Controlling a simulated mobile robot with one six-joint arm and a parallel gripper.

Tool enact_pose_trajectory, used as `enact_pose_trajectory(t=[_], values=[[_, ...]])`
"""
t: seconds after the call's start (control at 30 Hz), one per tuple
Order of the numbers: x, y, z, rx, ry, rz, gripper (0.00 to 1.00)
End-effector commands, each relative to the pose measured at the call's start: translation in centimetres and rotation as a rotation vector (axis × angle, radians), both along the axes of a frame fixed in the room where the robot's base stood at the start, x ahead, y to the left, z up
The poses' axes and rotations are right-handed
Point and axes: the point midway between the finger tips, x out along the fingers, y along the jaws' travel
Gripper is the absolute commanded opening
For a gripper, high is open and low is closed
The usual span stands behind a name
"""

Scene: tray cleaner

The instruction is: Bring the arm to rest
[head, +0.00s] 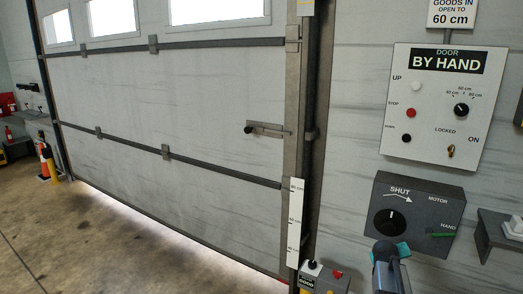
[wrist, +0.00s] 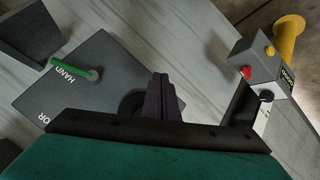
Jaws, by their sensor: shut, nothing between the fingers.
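My gripper (wrist: 165,98) is shut and empty; its dark fingers are pressed together in the middle of the wrist view. In the head view my arm's grey and teal end (head: 388,262) stands at the lower right, in front of the lower part of a dark wall box (head: 450,203). That box, with a round black knob (head: 390,222), also shows in the wrist view (wrist: 55,98). There the fingers overlap the knob's edge; I cannot tell whether they touch it. A green lever (wrist: 90,74) points to HAND.
A sectional door (head: 180,110) stands slightly raised, with light under it. A control panel (head: 440,105) reads BY HAND. A small box (wrist: 252,68) with red and yellow buttons stands beside a yellow post (wrist: 289,36). A grey bracket (head: 500,235) juts out at right.

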Motion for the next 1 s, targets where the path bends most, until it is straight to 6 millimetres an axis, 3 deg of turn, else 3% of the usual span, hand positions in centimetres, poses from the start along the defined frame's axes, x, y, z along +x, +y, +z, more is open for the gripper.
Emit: enact_pose_trajectory(t=[0.1, 0.47, 0.77, 1.0], values=[[-0.7, 3.3, -4.5, 0.034, 0.056, 0.030, 0.00], [-5.5, 12.4, -16.9, 0.144, 0.233, 0.086, 0.00], [-12.3, 19.2, -25.8, 0.237, 0.403, 0.109, 0.00], [-19.4, 24.0, -31.8, 0.310, 0.552, 0.110, 0.00]])
